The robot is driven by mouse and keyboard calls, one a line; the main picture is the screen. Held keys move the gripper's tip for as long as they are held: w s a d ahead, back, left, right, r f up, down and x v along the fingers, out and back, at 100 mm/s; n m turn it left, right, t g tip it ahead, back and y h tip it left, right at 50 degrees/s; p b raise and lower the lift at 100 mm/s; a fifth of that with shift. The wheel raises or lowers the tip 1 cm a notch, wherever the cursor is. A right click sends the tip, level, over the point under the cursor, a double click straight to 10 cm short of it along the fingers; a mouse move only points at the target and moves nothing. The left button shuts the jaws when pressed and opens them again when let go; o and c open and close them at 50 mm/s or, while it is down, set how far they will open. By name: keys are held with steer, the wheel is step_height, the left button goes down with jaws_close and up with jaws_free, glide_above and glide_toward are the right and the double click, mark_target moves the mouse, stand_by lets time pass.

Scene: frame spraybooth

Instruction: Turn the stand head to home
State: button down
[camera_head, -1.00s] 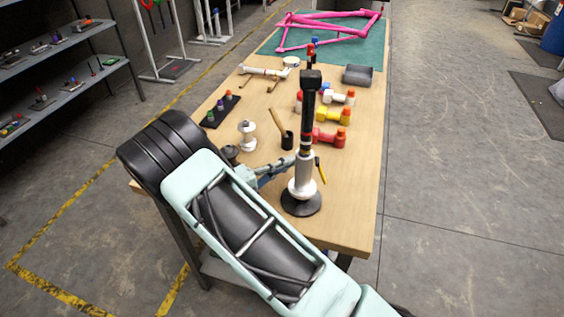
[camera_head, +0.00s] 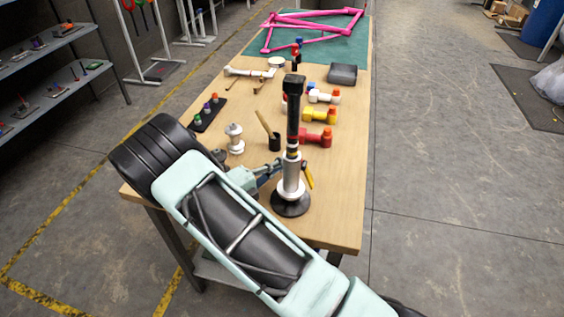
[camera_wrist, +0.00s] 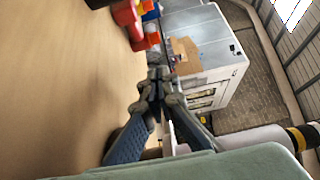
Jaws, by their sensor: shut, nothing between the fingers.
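The stand (camera_head: 291,188) is upright near the table's front edge. It has a round black base, a silver column, coloured bands and a tall black upper part with a black head (camera_head: 295,84) on top. A yellow-orange lever (camera_head: 308,176) hangs at its right side. The stand's banded column (camera_wrist: 270,139) lies across that view's lower right.
On the table (camera_head: 346,215) are several red, yellow and white pieces, a black cup (camera_head: 274,142) with a wooden handle, a white spool (camera_head: 235,138) and a dark block (camera_head: 342,74). A pink frame (camera_head: 310,24) lies on a green mat. Floor right of the table is open.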

stand_by(0.4)
steer(key=v, duration=1.2)
